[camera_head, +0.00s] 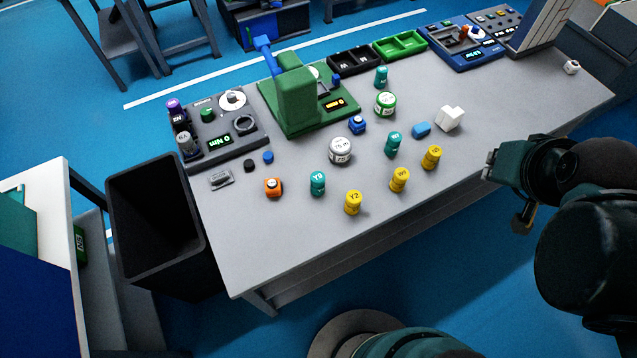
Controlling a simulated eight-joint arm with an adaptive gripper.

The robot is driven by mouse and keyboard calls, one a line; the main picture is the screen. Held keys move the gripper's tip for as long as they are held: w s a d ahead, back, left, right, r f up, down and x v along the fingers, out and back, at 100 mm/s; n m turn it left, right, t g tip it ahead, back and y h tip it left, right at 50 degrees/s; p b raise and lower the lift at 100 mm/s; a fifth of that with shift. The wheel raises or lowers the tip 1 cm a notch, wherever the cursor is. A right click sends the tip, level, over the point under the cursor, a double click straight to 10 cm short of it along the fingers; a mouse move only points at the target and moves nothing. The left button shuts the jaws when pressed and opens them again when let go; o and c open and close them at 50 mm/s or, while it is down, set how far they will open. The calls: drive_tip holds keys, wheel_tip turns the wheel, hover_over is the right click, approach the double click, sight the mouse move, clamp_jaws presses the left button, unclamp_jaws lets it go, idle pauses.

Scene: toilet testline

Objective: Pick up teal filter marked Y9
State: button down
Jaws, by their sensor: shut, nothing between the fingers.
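Three teal filters stand upright on the grey table. The front one (317,183) has a marking that looks like Y9. Another teal filter (393,144) stands further right, near the middle, and a third (381,77) is at the back by the green tray; their markings are too small to read surely. My gripper (490,177) is at the right, beyond the table's front edge, well away from the filters. It is shut and empty, partly hidden by its own arm.
Yellow filters (352,202) stand along the front, right of the front teal filter. An orange part (273,187) is to its left, a white round part (340,150) behind it. A green press (297,95) stands further back. A black bin (157,230) is beside the table (290,245).

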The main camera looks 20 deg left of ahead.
drive_tip(key=c, duration=1.9)
unclamp_jaws()
drive_tip(key=shift+o, duration=0.2)
drive_tip(key=shift+a, duration=0.1)
drive_tip(key=n+g+p, duration=0.3)
drive_tip(key=n+g, duration=0.4)
drive_tip(key=n, duration=1.3)
hover_over(317, 177)
drive_tip(key=f, duration=1.9)
drive_tip(key=shift+w+d+f, duration=0.15)
drive_tip(key=shift+d+f, duration=0.1)
drive_tip(key=shift+a+f, duration=0.2)
drive_tip(key=shift+f, duration=0.05)
drive_tip(key=shift+f, duration=0.1)
